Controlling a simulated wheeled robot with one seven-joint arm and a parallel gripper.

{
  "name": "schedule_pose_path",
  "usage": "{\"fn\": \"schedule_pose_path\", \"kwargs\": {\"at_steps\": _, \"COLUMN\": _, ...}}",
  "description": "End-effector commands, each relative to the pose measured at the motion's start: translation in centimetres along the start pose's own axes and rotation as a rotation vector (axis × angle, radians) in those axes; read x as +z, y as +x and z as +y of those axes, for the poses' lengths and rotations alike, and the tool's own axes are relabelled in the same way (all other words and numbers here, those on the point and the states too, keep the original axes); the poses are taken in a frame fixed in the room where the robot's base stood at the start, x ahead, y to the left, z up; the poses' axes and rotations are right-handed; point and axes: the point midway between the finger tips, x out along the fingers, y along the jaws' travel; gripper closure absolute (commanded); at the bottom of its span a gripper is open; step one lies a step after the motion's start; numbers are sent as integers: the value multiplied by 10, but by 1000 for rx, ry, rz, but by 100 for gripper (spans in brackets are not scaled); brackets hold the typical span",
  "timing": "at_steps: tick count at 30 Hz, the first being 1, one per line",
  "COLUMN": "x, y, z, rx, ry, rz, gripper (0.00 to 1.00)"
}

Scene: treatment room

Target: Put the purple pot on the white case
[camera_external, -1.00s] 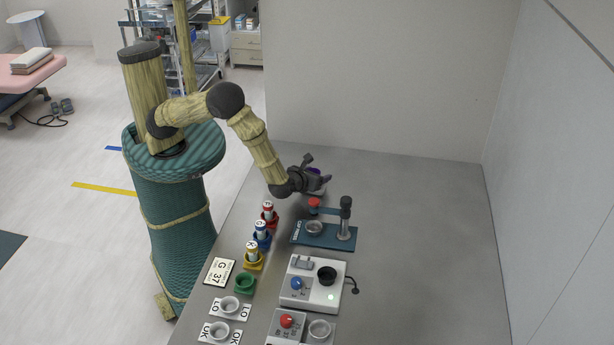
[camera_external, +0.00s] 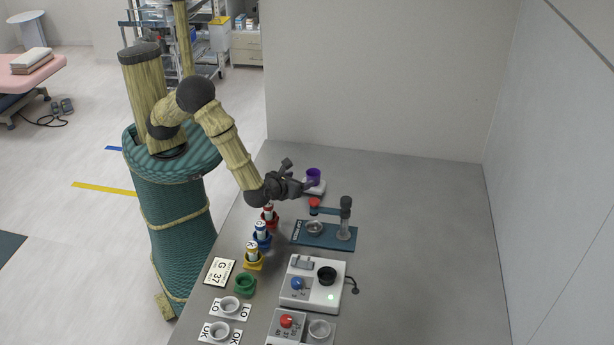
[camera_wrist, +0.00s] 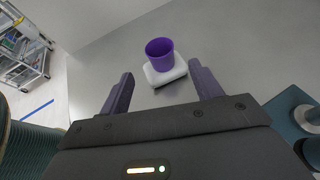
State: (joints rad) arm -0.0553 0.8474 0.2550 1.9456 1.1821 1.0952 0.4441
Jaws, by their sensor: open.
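The purple pot (camera_external: 313,174) stands upright on the white case (camera_external: 318,188) at the far part of the grey table. In the wrist view the purple pot (camera_wrist: 160,53) rests on top of the white case (camera_wrist: 172,75), a little towards its far left side. My gripper (camera_external: 305,186) is open and empty. In the wrist view my gripper's two fingers (camera_wrist: 162,88) are spread apart, and the pot and case lie beyond their tips. The gripper does not touch the pot in the wrist view.
A blue-based stand (camera_external: 318,236) with a red knob and a post is to the right of my gripper. Red, blue and yellow holders (camera_external: 262,240) with vials line the table's left side. A white device (camera_external: 312,284) stands nearer. The table's right side is clear.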

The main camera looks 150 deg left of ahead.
Motion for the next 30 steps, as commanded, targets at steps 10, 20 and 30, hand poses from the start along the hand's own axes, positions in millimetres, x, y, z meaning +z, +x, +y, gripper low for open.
{"fn": "schedule_pose_path", "kwargs": {"at_steps": 10, "x": 0, "y": -4, "z": 0, "rx": 1, "ry": -1, "rz": 0, "gripper": 36}}
{"fn": "schedule_pose_path", "kwargs": {"at_steps": 20, "x": 0, "y": -4, "z": 0, "rx": 1, "ry": -1, "rz": 0, "gripper": 36}}
{"fn": "schedule_pose_path", "kwargs": {"at_steps": 30, "x": -2, "y": -13, "z": 12, "rx": 23, "ry": -54, "rz": 71, "gripper": 36}}
